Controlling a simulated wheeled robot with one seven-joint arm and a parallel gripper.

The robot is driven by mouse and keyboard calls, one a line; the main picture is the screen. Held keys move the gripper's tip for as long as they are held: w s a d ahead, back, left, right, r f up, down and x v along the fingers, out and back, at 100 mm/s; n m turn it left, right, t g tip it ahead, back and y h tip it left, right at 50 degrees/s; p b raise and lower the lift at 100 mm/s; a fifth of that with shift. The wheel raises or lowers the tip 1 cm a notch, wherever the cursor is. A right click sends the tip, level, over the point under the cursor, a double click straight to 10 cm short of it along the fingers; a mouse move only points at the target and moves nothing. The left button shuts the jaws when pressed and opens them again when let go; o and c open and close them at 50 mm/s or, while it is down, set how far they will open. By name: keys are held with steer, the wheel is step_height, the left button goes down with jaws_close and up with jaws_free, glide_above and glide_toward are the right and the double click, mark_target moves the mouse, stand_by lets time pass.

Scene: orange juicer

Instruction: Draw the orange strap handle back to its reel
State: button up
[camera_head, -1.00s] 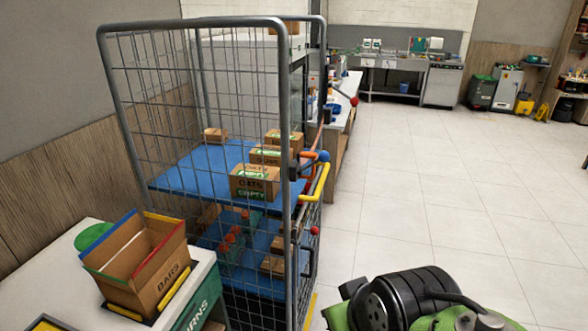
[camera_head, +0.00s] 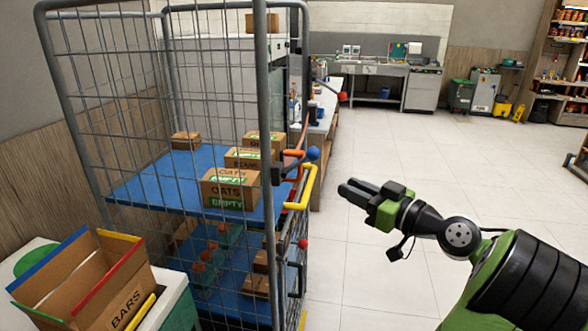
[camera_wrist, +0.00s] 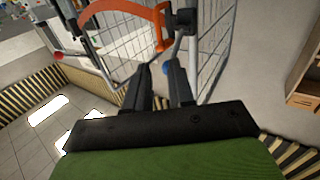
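The orange strap handle (camera_head: 294,158) is a bent orange bar at the front right edge of the wire cage trolley (camera_head: 265,110).
A yellow handle (camera_head: 305,190), a blue ball (camera_head: 313,153) and a red ball (camera_head: 303,244) project from the cage's front edge near the orange handle. Boxes (camera_head: 230,188) stand on the blue shelf. An open carton (camera_head: 85,285) is at lower left. The floor at right is clear.

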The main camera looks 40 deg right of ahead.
mark_target(301, 166)
steer(key=w+p, duration=0.1)
steer(key=w, duration=1.3)
steer(key=shift+w+a+p, duration=0.15)
steer(key=shift+a+p, duration=0.15)
steer(key=shift+a, duration=0.15)
steer(key=shift+f, duration=0.1)
jaws_close()
